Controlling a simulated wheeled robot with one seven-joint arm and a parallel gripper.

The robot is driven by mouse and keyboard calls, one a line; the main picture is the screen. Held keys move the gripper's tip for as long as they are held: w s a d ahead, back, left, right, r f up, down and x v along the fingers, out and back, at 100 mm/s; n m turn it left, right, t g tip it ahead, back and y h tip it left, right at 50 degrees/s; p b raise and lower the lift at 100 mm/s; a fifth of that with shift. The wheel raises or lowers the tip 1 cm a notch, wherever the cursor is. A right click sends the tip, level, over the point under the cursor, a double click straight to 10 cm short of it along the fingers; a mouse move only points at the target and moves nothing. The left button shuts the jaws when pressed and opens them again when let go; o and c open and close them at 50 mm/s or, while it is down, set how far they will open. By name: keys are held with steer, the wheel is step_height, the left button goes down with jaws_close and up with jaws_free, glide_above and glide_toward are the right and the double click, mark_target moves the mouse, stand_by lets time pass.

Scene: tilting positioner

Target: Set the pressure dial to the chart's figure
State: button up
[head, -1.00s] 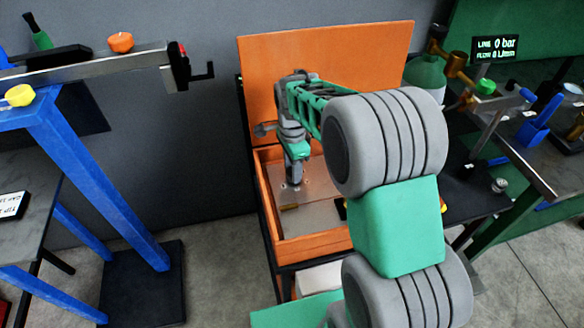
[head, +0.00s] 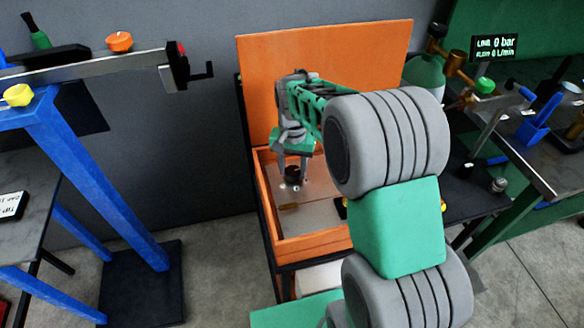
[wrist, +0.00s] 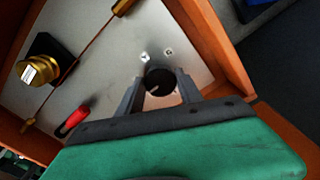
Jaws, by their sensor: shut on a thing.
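A round black dial (wrist: 160,84) with a pale pointer line stands on the grey metal panel (wrist: 105,70) inside the orange box (head: 312,247). In the head view the dial (head: 293,175) shows small at the tip of my gripper. My gripper (wrist: 160,92) reaches down into the box, with one finger on each side of the dial, shut on it. The dial's markings are too small to read. A display (head: 494,47) at the upper right reads line 0 bar and flow 0 L/min. I cannot make out a chart.
A brass fitting on a black block (wrist: 38,70) and a red handle (wrist: 75,120) sit on the panel beside my gripper. The box's raised orange lid (head: 330,60) stands behind my arm. A card (head: 12,205) lies on the left table.

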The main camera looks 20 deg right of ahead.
mark_target(294, 171)
steer(key=n, duration=0.4)
steer(key=shift+n, duration=0.3)
steer(key=n, duration=0.4)
steer(key=shift+d+n, duration=0.1)
steer(key=shift+n, duration=0.2)
steer(key=n, duration=0.4)
steer(key=shift+w+n, duration=0.1)
steer(key=shift+n, duration=0.2)
steer(key=shift+d+n, duration=0.1)
steer(key=shift+n, duration=2.1)
steer(key=o, duration=1.4)
steer(key=shift+c, duration=0.2)
step_height(294, 171, up, 8)
steer(key=shift+f+b, duration=0.1)
steer(key=shift+b, duration=0.3)
